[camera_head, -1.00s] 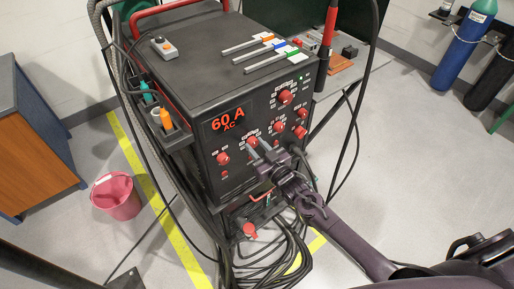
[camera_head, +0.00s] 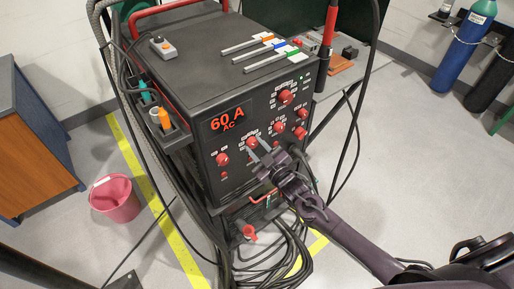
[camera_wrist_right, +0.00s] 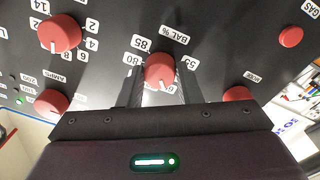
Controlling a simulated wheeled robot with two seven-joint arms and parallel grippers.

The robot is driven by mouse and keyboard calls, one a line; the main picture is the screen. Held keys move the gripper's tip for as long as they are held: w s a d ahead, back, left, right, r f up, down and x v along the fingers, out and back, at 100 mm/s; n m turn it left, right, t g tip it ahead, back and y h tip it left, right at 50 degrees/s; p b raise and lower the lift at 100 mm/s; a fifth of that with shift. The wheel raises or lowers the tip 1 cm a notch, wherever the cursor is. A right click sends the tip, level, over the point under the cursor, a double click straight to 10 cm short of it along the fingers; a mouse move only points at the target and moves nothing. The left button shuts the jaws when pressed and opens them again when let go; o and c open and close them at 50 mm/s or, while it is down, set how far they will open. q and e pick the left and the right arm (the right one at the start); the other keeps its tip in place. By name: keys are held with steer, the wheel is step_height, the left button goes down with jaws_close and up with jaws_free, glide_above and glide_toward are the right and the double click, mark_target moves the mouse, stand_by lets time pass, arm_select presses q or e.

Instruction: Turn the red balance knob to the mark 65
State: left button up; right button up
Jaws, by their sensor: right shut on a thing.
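The red balance knob (camera_head: 252,141) is on the front panel of the black welding machine. In the right wrist view the knob (camera_wrist_right: 159,68) sits under the label "BAL %", with 80, 85 and 55 printed around it. Its white pointer line is at its lower edge, pointing down and slightly right, near a partly covered label that starts with 6. My right gripper (camera_head: 257,150) is at the knob. Its fingers (camera_wrist_right: 159,93) are on either side of the knob, shut on it. Marks below the knob are hidden by the gripper. My left gripper is not in view.
Other red knobs are close by, including one at upper left (camera_wrist_right: 59,33), one at lower left (camera_wrist_right: 51,102) and a round red button (camera_wrist_right: 290,37). Black cables (camera_head: 265,255) hang below the panel. A pink bucket (camera_head: 115,200) stands on the floor at left.

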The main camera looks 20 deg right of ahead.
steer(key=o, duration=1)
steer(key=v, duration=0.7)
steer(key=shift+s+d+f+b, duration=0.1)
steer(key=shift+s+b, duration=0.25)
steer(key=shift+b, duration=0.05)
